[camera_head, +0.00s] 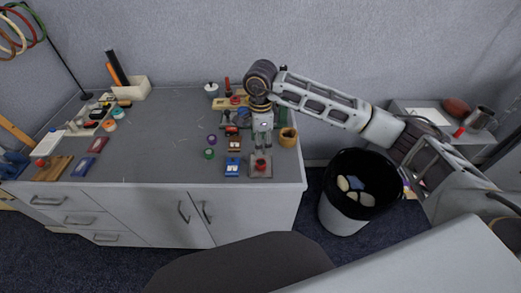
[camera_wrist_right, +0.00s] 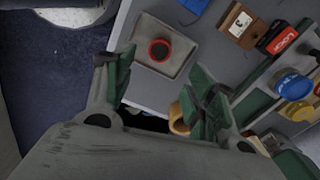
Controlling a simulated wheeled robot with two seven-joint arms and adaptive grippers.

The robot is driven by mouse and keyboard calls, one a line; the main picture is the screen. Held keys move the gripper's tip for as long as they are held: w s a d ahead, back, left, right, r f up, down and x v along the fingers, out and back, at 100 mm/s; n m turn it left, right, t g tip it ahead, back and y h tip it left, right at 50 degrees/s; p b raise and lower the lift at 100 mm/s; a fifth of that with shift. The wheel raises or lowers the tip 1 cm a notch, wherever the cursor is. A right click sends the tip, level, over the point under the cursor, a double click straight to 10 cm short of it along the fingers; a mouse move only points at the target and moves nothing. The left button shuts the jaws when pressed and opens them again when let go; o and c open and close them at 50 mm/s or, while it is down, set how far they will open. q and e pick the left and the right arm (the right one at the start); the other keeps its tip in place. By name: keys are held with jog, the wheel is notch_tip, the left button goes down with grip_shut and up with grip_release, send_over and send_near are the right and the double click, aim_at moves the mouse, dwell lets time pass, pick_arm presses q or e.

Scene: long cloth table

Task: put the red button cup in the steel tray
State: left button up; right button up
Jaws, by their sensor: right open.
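The steel tray (camera_head: 254,173) is a square, shallow grey tray near the front right edge of the table. A small red-rimmed cup (camera_head: 261,163), dark inside, stands upright in it. In the right wrist view the cup (camera_wrist_right: 159,49) sits within the tray's (camera_wrist_right: 181,30) rim, apart from my fingers. My right gripper (camera_head: 262,146) is open and empty, fingers pointing down, just behind and above the cup. My left gripper is not in view.
A tan pot (camera_head: 288,138) stands close to the right of my right gripper. A blue box (camera_head: 232,167) and several small items lie left of the tray. A black-lined bin (camera_head: 345,212) stands off the table's right end. The table's middle is clear.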

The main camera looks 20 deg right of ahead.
jog(key=shift+r, duration=1.35)
jog(key=shift+d, duration=0.15)
